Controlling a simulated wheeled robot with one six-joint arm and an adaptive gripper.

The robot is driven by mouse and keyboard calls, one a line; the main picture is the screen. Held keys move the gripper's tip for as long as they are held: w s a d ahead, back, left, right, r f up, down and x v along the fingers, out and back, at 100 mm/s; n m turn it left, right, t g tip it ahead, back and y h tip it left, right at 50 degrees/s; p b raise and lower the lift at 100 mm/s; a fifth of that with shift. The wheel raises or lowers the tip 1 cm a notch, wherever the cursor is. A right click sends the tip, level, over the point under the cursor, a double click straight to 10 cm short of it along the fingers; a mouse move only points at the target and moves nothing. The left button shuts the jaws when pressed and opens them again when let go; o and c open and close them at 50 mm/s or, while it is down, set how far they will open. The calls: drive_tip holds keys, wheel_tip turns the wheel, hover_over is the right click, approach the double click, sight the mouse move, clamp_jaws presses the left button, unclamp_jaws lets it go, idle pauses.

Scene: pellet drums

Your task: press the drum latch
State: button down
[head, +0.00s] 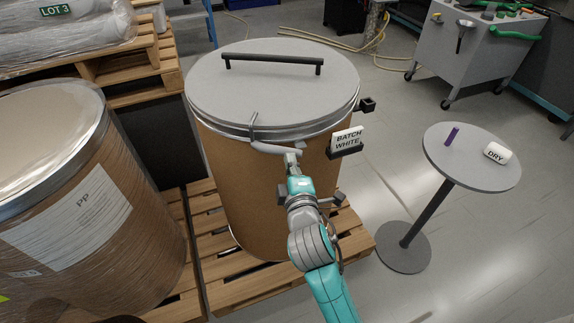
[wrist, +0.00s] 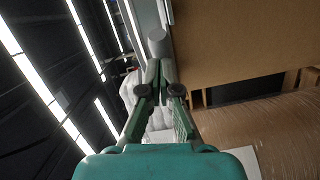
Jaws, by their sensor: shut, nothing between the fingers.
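The fibre drum (head: 245,190) stands upright on a pallet, with a grey lid (head: 255,85) and a metal rim band. The drum latch (head: 275,148) is a grey lever at the rim on the drum's front; it sticks out to the right from a dark hook-like bracket. My gripper (head: 291,159) is shut and empty at the lever's free right end. In the wrist view, the latch's rounded grey end (wrist: 158,42) lies just beyond my fingertips (wrist: 160,66). I cannot tell whether they touch. The drum's brown wall (wrist: 230,40) fills the right there.
A "BATCH WHITE" card (head: 347,138) in a black holder is close right of my gripper. A wrapped drum (head: 90,190) stands left. A round table (head: 465,180) at right holds a purple marker (head: 452,136) and a "DRY" block (head: 497,153). Floor between is clear.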

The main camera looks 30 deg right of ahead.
sight(298, 152)
drive_tip(key=shift+w+d+r, duration=0.1)
drive_tip(key=shift+w+d, duration=0.4)
drive_tip(key=shift+d, duration=0.2)
drive_tip(key=shift+w+d+r, duration=0.1)
drive_tip(key=shift+w+d, duration=0.35)
drive_tip(key=shift+d, duration=0.35)
